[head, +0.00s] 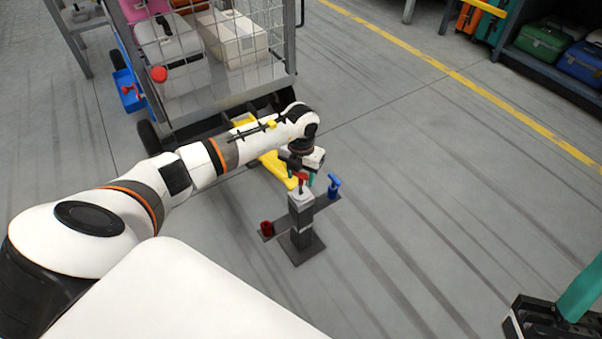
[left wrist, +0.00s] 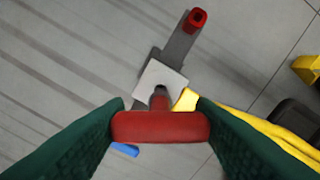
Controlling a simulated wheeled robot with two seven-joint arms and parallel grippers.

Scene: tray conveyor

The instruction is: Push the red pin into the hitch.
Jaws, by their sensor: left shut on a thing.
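My left gripper (head: 309,180) is above a grey post and is shut on the red pin (head: 302,177). In the left wrist view the red pin's crossbar handle (left wrist: 160,126) lies between the green fingers. Its dark shank points at the pale square block (left wrist: 150,78) on top of the post, which looks like the hitch (head: 300,198). How deep the shank sits in the block I cannot tell. The end of a yellow bar (head: 280,170) reaches beside the block. My right gripper (head: 548,318) is partly in view at the lower right; its opening is not clear.
A flat arm on the post carries a red socket (head: 267,229) on the left and a blue pin (head: 334,185) on the right. A caged luggage cart (head: 215,70) stands behind. A shelf with cases (head: 545,42) is at the far right. The floor right of the post is clear.

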